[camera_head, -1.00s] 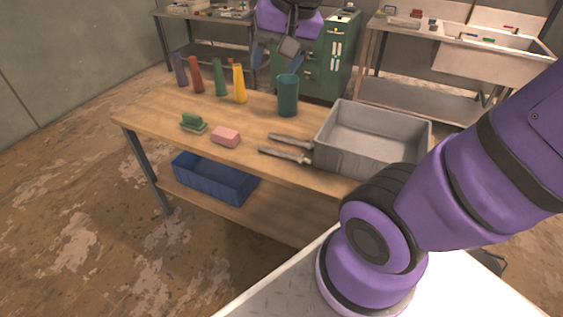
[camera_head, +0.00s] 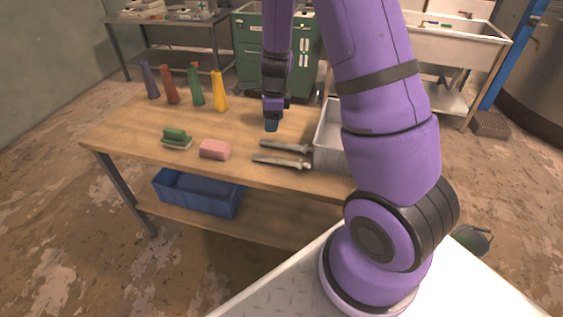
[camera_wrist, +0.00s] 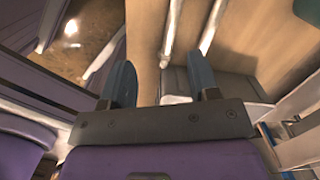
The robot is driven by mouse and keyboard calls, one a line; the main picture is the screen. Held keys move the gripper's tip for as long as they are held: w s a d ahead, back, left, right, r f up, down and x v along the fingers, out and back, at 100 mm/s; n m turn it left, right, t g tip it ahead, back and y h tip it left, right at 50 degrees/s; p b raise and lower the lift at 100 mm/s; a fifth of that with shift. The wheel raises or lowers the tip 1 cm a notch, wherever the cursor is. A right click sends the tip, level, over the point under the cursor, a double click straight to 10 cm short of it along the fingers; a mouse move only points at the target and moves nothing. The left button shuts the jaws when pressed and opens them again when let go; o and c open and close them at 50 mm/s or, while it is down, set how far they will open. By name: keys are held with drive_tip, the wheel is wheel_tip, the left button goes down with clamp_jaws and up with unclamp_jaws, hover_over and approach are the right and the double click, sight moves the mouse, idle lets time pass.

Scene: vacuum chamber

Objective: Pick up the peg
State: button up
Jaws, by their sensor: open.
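I cannot make out for certain which thing is the peg. Two long grey tools with thin bars, a far one (camera_head: 285,147) and a near one (camera_head: 280,161), lie side by side on the wooden table, left of the grey tray (camera_head: 328,140). My gripper (camera_head: 272,124) points down above the table, behind the far tool in the head view. In the wrist view its two blue fingers stand apart (camera_wrist: 161,82), with nothing seen held between them. Two pale bars (camera_wrist: 213,25) run above the fingers there; I cannot tell whether they are the tools.
Several coloured bottles (camera_head: 220,91) stand at the table's back left. A green brush (camera_head: 176,139) and a pink block (camera_head: 215,149) lie near the front. A blue bin (camera_head: 198,193) sits on the lower shelf. My arm covers part of the tray.

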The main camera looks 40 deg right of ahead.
sight(281, 159)
drive_tip(key=d+f+m, duration=0.1)
drive_tip(key=f, duration=0.3)
drive_tip(key=d+f+m, duration=0.1)
drive_tip(key=f, duration=0.4)
drive_tip(key=d+f+m, duration=0.1)
drive_tip(key=f, duration=0.3)
drive_tip(key=shift+d+f+m+g+h, duration=0.2)
drive_tip(key=shift+f+m+g+h, duration=0.15)
drive_tip(key=shift+m+g+h, duration=0.05)
drive_tip(key=shift+d+f, duration=0.2)
drive_tip(key=shift+f, duration=2.35)
drive_tip(key=shift+c, duration=0.5)
clamp_jaws()
